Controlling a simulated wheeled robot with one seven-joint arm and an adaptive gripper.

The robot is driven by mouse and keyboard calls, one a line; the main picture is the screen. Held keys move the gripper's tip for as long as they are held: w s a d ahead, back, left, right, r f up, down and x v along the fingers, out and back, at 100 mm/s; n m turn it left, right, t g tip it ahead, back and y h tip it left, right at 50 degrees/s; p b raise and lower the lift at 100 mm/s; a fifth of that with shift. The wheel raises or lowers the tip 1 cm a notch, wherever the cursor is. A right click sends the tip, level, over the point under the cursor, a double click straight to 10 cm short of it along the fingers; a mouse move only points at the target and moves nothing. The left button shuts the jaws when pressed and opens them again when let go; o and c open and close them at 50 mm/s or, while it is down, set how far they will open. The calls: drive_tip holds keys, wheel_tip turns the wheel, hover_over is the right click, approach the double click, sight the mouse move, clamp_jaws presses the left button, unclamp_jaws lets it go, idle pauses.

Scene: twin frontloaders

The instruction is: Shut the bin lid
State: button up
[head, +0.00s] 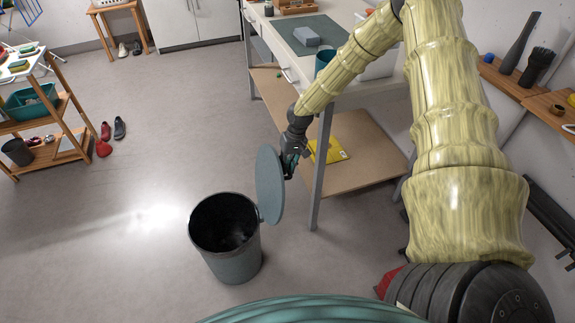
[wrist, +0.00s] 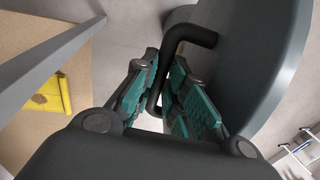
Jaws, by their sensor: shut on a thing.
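The bin (head: 232,262) is a grey-blue round container standing on the floor, with a dark inside. Its lid (head: 269,184) is a grey-blue disc standing nearly upright at the bin's right rim, so the bin is open. My gripper (head: 291,160) is at the right side of the lid. In the wrist view the lid (wrist: 265,60) fills the upper right, with a black bent handle (wrist: 189,32) on its face. The teal-padded fingers of my gripper (wrist: 162,100) are shut on this handle. The bin itself does not show in the wrist view.
A workbench (head: 315,170) with a lower shelf stands just right of the lid, its leg close to my gripper. A yellow packet (head: 328,151) lies on that shelf. Shoes (head: 119,128) lie on the floor at left. The floor left of the bin is clear.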

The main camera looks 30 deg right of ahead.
drive_tip(key=shift+w+a+r+p, duration=0.15)
drive_tip(key=shift+a+r+p, duration=0.1)
drive_tip(key=shift+a, duration=0.3)
drive_tip(key=shift+w+a+r+p, duration=0.1)
drive_tip(key=shift+a+r+p, duration=0.15)
drive_tip(key=shift+a, duration=0.35)
drive_tip(key=shift+w+a+r+p, duration=0.15)
drive_tip(key=shift+a+r, duration=0.15)
drive_tip(key=shift+a, duration=0.4)
drive_tip(key=shift+w+a+r+p, duration=0.1)
drive_tip(key=shift+w+a+r, duration=0.05)
drive_tip(key=shift+a, duration=0.45)
drive_tip(key=shift+w+a+r+p, duration=0.1)
drive_tip(key=shift+w+a+r, duration=0.1)
drive_tip(key=shift+a, duration=0.35)
drive_tip(key=shift+w+a+r+p, duration=0.1)
drive_tip(key=shift+w+a+r, duration=0.05)
drive_tip(key=shift+a, duration=0.65)
drive_tip(key=shift+w+a, duration=0.1)
drive_tip(key=shift+w+a+r, duration=0.1)
drive_tip(key=shift+w+a, duration=0.15)
drive_tip(key=shift+a, duration=0.7)
drive_tip(key=shift+w+a+r, duration=0.1)
drive_tip(key=shift+w+a, duration=0.1)
drive_tip(key=shift+a, duration=0.75)
